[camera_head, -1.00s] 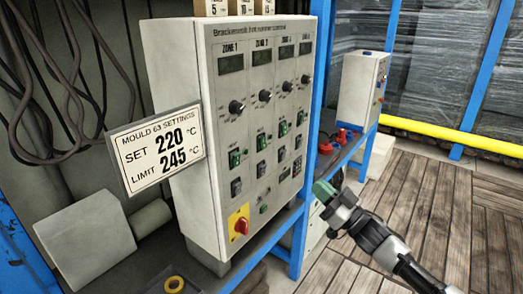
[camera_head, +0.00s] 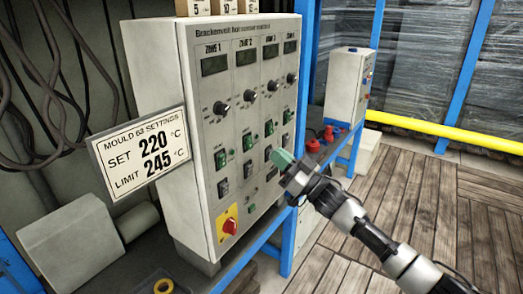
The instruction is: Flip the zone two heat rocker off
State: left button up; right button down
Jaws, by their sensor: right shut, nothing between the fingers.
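The grey hot runner control cabinet (camera_head: 172,90) has a column of controls under each zone heading. Under ZONE 2 are a dark display (camera_head: 246,57), a black knob (camera_head: 246,97), a green rocker (camera_head: 247,143) and a dark rocker (camera_head: 248,170). The small labels are too blurred to tell which rocker is the heat one. My right gripper (camera_head: 281,160) is shut and empty, its green fingertips in front of the right part of the panel, right of the zone two rockers. It covers part of the lower right controls. I cannot tell contact there. My left gripper is not in view.
A settings card (camera_head: 140,152) stands at the cabinet's left. A red rotary switch on a yellow plate (camera_head: 228,224) is at the panel's lower left. A smaller control box (camera_head: 346,85) and red items (camera_head: 313,146) sit behind on the bench. Blue posts stand right of the cabinet.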

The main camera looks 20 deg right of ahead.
aim_at(252, 144)
jog(key=w+a, duration=0.2)
jog(key=w, duration=0.1)
jog(key=shift+w+a+r, duration=0.1)
jog(key=shift+w+a, duration=0.1)
jog(key=shift+a, duration=0.1)
jog(key=shift+w+a+f, duration=0.3)
jog(key=shift+w+a, duration=0.1)
jog(key=shift+w, duration=0.15)
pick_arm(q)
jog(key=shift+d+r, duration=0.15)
